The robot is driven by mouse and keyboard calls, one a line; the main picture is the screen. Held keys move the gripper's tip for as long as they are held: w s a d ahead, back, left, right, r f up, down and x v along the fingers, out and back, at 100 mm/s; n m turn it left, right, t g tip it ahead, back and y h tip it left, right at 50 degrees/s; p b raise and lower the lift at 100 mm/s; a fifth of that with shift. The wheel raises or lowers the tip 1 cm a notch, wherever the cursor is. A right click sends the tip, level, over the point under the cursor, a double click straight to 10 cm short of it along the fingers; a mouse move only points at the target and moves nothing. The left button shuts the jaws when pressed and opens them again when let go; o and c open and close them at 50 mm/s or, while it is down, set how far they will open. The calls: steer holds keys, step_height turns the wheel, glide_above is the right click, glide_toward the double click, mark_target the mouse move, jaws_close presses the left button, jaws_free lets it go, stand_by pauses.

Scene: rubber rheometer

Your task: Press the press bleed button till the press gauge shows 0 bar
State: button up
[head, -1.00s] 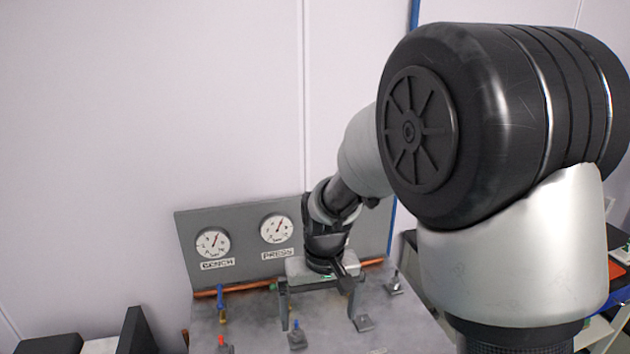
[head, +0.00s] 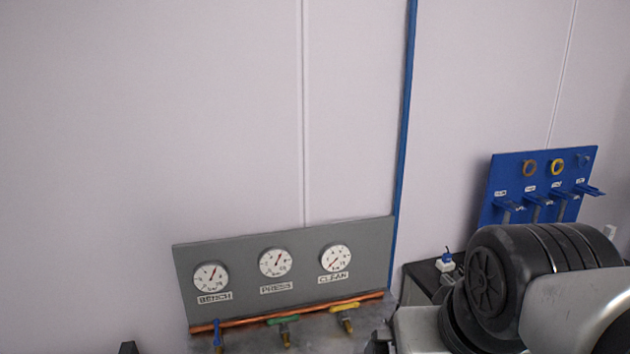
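The press gauge (head: 275,262) is the middle of three white dials on a grey panel and carries the label PRESS. The press bleed button is not in view; the bench top below the panel is mostly cut off by the bottom edge. My arm is folded low at the right. My gripper cannot be made out in this view.
The bench gauge (head: 211,277) and clean gauge (head: 335,257) flank the press gauge. Below run a copper pipe (head: 375,297) and valves with blue (head: 217,330), green (head: 283,319) and yellow (head: 343,307) handles. A blue tool board (head: 510,178) hangs at the right.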

jaws_close()
stand_by(0.4)
stand_by(1.2)
